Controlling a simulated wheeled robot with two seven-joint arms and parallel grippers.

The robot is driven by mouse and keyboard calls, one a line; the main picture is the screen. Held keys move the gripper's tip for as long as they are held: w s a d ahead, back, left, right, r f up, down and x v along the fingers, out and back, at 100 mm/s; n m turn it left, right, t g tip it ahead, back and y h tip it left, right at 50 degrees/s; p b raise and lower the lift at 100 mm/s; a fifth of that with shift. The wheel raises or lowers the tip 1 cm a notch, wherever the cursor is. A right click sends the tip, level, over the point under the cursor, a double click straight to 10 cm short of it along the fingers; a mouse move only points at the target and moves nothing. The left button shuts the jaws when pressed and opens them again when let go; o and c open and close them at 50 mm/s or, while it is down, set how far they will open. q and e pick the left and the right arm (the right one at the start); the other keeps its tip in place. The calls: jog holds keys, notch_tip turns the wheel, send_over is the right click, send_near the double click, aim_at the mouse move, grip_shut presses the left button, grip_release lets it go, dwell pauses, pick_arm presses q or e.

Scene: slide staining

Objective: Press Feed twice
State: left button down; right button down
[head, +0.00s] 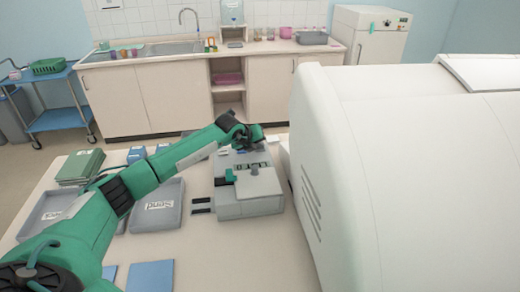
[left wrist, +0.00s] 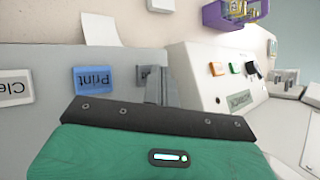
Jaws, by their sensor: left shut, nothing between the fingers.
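My left arm reaches in from the lower left in the head view. Its gripper (head: 243,140) is over the far part of a grey machine (head: 250,207), shut and empty. In the left wrist view the narrow grey fingers (left wrist: 156,88) point at a grey panel, beside a blue Print key (left wrist: 93,78) and a grey Clear key (left wrist: 14,88), partly cut off. I cannot tell whether the fingertips touch the panel. No label reading Feed is legible; the fingers and gripper body cover part of the panel. My right gripper is not in view.
A large white machine (head: 405,170) fills the right side of the head view. Grey trays (head: 158,207) lie left of the grey machine. In the left wrist view a light panel with orange, green and dark controls (left wrist: 235,68) stands right, near a purple basket (left wrist: 232,16).

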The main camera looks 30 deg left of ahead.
aim_at(258, 150)
pick_arm(q)
jog(key=shift+r, duration=0.75)
jog(key=shift+r+p, duration=1.2)
jog(key=shift+r, duration=1.3)
